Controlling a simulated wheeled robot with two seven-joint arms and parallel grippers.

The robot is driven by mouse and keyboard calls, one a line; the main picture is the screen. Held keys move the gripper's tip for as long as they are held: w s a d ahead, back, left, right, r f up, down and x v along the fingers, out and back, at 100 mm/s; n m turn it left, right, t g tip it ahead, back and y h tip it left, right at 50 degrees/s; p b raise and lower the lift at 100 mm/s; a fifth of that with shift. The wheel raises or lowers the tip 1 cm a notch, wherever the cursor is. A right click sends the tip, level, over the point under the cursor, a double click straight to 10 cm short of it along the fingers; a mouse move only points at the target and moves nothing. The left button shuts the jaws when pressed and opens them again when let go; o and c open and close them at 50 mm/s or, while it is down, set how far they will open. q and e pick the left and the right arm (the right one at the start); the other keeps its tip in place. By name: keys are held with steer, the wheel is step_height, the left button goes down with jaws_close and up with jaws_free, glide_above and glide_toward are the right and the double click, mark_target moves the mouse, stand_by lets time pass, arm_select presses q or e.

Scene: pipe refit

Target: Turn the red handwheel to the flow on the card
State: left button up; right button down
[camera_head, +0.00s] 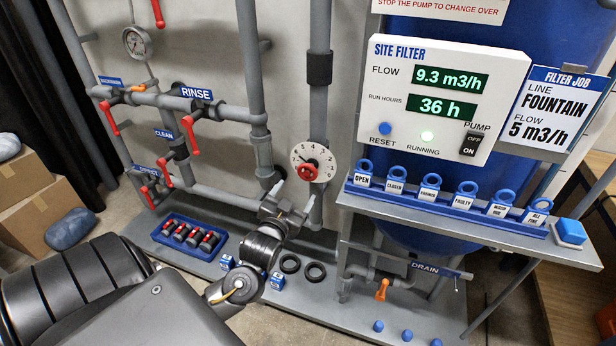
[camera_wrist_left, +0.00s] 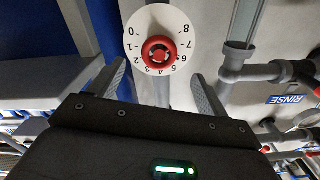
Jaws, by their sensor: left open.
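The red handwheel (camera_head: 307,172) sits at the centre of a white numbered dial (camera_head: 314,157) on the vertical pipe. It also shows in the left wrist view (camera_wrist_left: 157,52). My left gripper (camera_head: 293,197) is open and empty, just below the dial. In the left wrist view its fingers (camera_wrist_left: 160,72) stand to either side below the wheel, apart from it. The card (camera_head: 556,108) reads line FOUNTAIN, flow 5 m3/h. The site filter panel (camera_head: 400,112) shows flow 9.3 m3/h and a lit running lamp. My right gripper is not in view.
Red-levered pipes (camera_head: 195,140) stand left of the dial. A blue tray (camera_head: 188,238) of parts and black rings (camera_head: 290,263) lie on the lower ledge. A shelf (camera_head: 500,232) with several blue tags juts out at right. A drain valve (camera_head: 382,289) is below it.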

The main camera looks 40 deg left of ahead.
mark_target(306, 175)
arm_select(q)
steer(key=x, duration=1.1)
steer(key=shift+r, duration=0.1)
steer(key=shift+s+d, duration=0.1)
steer(key=shift+c, duration=0.5)
steer(key=c, duration=0.9)
